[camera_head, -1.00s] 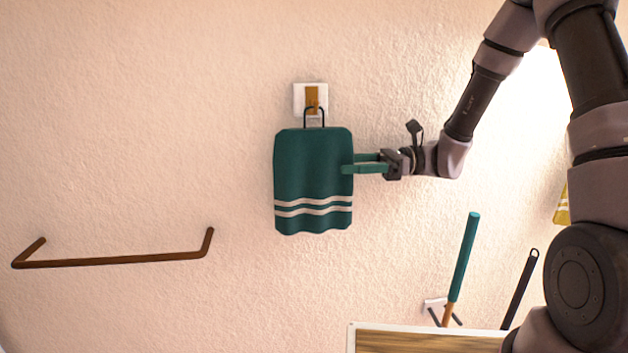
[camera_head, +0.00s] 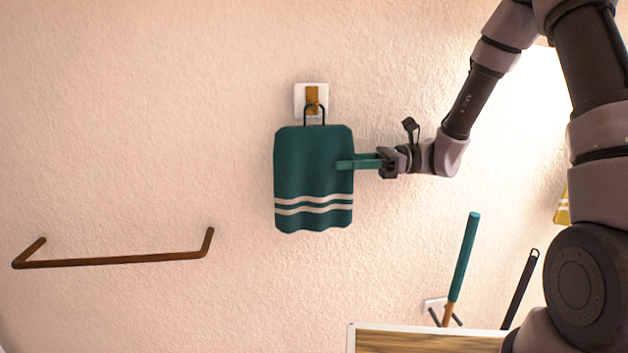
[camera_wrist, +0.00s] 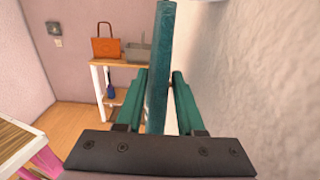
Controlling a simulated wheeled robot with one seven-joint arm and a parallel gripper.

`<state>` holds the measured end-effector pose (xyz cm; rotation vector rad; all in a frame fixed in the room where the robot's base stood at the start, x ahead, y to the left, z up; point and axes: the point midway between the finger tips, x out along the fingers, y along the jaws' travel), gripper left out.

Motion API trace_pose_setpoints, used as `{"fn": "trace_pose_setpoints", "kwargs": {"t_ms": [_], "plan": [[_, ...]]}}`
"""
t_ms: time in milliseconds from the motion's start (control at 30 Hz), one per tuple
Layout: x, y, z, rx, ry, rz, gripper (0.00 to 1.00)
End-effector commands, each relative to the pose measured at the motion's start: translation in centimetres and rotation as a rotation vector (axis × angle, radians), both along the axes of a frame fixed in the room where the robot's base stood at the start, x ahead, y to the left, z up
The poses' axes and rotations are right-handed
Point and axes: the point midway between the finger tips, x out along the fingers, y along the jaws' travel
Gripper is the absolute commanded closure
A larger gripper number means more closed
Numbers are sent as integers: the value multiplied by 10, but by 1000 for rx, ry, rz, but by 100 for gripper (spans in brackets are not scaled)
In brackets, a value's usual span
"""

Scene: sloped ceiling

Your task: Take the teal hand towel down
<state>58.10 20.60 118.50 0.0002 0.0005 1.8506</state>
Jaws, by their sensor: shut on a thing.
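The teal hand towel (camera_head: 312,185) with white stripes hangs flat near the wall, its black loop at the brass hook (camera_head: 312,98) on a white plate. I cannot tell whether the loop still bears on the hook. My gripper (camera_head: 346,164) comes from the right and is shut on the towel's right edge, above the stripes. In the wrist view the towel (camera_wrist: 160,70) shows edge-on between the two teal fingers of my gripper (camera_wrist: 162,80).
A brown rail (camera_head: 115,260) is on the wall at lower left. A teal-handled tool (camera_head: 463,258) and a black-handled one (camera_head: 521,288) hang at lower right, above a wooden-topped surface (camera_head: 430,342). The wrist view shows a shelf with an orange bag (camera_wrist: 106,46).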

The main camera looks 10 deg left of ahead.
Motion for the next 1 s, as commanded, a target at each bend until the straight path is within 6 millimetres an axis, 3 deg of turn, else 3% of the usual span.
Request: {"fn": "trace_pose_setpoints", "kwargs": {"t_ms": [567, 1000], "plan": [[-1, 0, 24, 1, 0, 0, 100], [-30, -8, 24, 1, 0, 0, 100]]}}
